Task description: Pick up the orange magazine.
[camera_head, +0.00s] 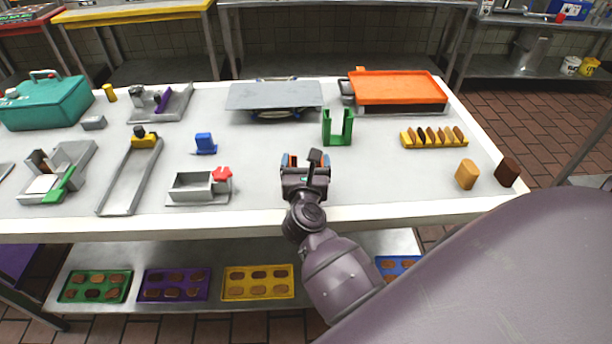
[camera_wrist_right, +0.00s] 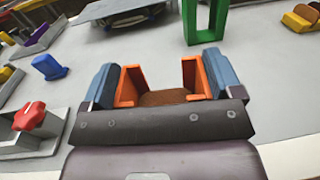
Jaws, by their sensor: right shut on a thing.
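The orange magazine (camera_wrist_right: 193,78) is a small upright U-shaped holder with a brown round piece between its walls. My right gripper (camera_wrist_right: 162,84) is shut on it, with a blue finger pad against each outer side. In the head view my right gripper (camera_head: 305,162) is over the middle front of the white table, and only slivers of orange show between its fingers. Its lower part is hidden, so I cannot tell whether it touches the table. My left gripper is not in view.
A green holder (camera_head: 338,128) stands just behind. A grey box with a red knob (camera_head: 222,173) and a blue piece (camera_head: 205,143) are to the left. A yellow rack (camera_head: 434,138) and two loose pieces, tan (camera_head: 466,174) and dark brown (camera_head: 507,172), are right. Bare tabletop lies between.

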